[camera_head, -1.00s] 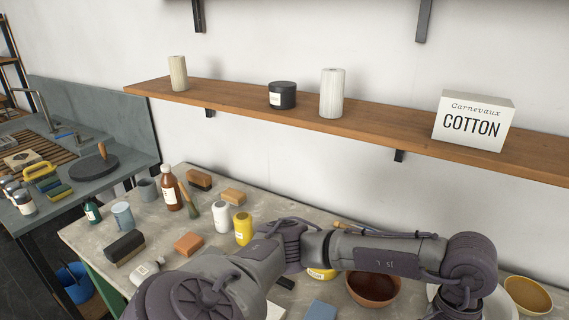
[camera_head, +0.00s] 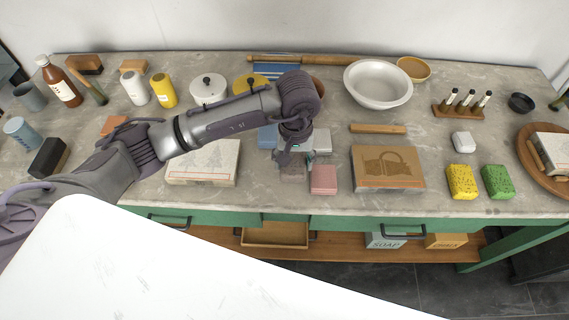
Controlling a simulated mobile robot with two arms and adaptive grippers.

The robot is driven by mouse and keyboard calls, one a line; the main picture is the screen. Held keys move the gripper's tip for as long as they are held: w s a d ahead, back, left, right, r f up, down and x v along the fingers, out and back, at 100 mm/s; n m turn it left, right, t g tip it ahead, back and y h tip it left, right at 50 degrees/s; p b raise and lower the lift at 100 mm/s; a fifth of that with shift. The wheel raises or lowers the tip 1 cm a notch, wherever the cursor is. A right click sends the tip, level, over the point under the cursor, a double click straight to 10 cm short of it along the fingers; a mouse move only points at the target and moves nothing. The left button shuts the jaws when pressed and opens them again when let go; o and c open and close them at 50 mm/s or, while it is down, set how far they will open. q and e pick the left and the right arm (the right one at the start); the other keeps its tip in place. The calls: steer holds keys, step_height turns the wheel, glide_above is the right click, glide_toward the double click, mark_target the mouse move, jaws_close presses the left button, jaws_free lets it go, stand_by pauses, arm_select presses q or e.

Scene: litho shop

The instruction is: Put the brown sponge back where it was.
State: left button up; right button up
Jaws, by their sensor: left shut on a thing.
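My left gripper (camera_head: 291,155) reaches down over the middle of the worktable and is shut on a small dull brown-grey block, seemingly the brown sponge (camera_head: 292,173). The gripper hides the sponge's upper part, and I cannot tell whether its underside touches the table. A pink block (camera_head: 323,180) is close on its right. A pale grey block (camera_head: 322,141) and a blue block (camera_head: 267,137) are behind it, on either side of my wrist. My right gripper is not in view.
The worktable (camera_head: 460,218) holds a printed stone slab (camera_head: 203,177) on the left and a brown picture block (camera_head: 388,168) on the right. Yellow (camera_head: 462,182) and green (camera_head: 497,182) sponges lie farther right. A white bowl (camera_head: 378,84) stands at the back.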

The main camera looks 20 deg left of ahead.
mark_target(286, 171)
arm_select(q)
steer(key=shift+s+a+f, duration=0.15)
steer(key=shift+a+f, duration=0.15)
steer(key=shift+a, duration=0.35)
steer(key=shift+a+f, duration=0.15)
steer(key=shift+f, duration=0.05)
steer(key=shift+f+p, duration=0.35)
step_height(286, 171, down, 3)
steer(key=shift+f+p, duration=0.2)
steer(key=shift+p, duration=0.35)
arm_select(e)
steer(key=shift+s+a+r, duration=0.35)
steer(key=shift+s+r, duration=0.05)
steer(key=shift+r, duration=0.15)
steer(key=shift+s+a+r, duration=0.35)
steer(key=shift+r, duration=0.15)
